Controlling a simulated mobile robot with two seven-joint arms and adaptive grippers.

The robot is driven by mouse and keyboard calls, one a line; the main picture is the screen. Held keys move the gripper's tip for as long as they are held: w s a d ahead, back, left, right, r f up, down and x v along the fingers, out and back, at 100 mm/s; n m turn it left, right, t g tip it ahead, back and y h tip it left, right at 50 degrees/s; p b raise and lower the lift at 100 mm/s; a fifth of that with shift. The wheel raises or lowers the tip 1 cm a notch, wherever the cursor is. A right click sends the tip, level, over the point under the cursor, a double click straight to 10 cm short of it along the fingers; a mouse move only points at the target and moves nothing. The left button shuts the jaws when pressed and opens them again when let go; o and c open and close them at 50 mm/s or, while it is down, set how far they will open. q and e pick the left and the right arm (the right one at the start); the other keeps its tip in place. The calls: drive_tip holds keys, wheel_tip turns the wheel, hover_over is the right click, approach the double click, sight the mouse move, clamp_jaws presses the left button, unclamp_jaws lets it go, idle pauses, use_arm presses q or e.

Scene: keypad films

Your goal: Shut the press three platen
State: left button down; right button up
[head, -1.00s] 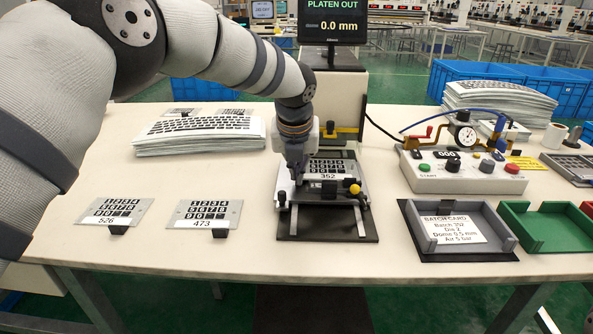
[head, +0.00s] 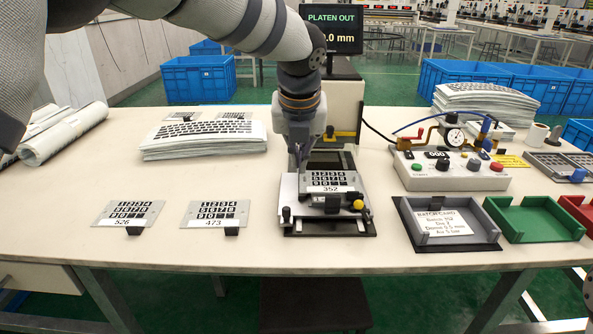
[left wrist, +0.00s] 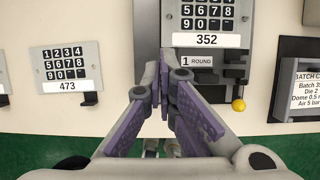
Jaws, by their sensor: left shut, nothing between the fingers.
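The press (head: 343,98) stands at the back of the table, its screen (head: 334,28) reading PLATEN OUT and, partly covered by my arm, 0.0 mm. Its platen (head: 290,190) is slid out toward the table front over a dark base (head: 362,229). On it sits a keypad plate (head: 345,181) labelled 352, with a yellow knob (head: 358,204) at its front right. My left gripper (head: 300,170) is shut and empty at the platen's back left. In the left wrist view its fingers (left wrist: 166,75) point over the platen beside plate 352 (left wrist: 207,40). Contact cannot be told.
Keypad plates 526 (head: 128,214) and 473 (head: 214,214) lie left of the press. A stack of keypad films (head: 203,137) lies behind them. A control box (head: 453,172), a grey tray (head: 495,232) and a green tray (head: 540,220) stand to the right.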

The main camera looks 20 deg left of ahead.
use_arm(q)
drive_tip(key=g+p, duration=0.1)
drive_tip(key=p, duration=0.1)
hover_over(303, 229)
drive_tip(key=s, duration=0.3)
drive_tip(key=s+d, duration=0.2)
drive_tip(key=s, duration=0.2)
drive_tip(key=shift+g, duration=0.3)
drive_tip(key=x, duration=0.7)
drive_tip(key=b+x, duration=0.1)
drive_tip(key=x, duration=0.2)
drive_tip(key=shift+d+f, duration=0.2)
drive_tip(key=shift+d, duration=0.05)
drive_tip(key=w, duration=0.2)
drive_tip(key=w+a, duration=0.1)
drive_tip(key=shift+w+f+b, duration=0.1)
drive_tip(key=shift+f+b, duration=0.2)
drive_tip(key=shift+f, duration=0.1)
drive_tip(key=shift+w+a+r, duration=0.1)
drive_tip(key=shift+w+r, duration=0.1)
drive_tip(key=shift+w, duration=0.2)
use_arm(e)
drive_tip(key=shift+w+r, duration=0.25)
drive_tip(key=shift+r, duration=0.05)
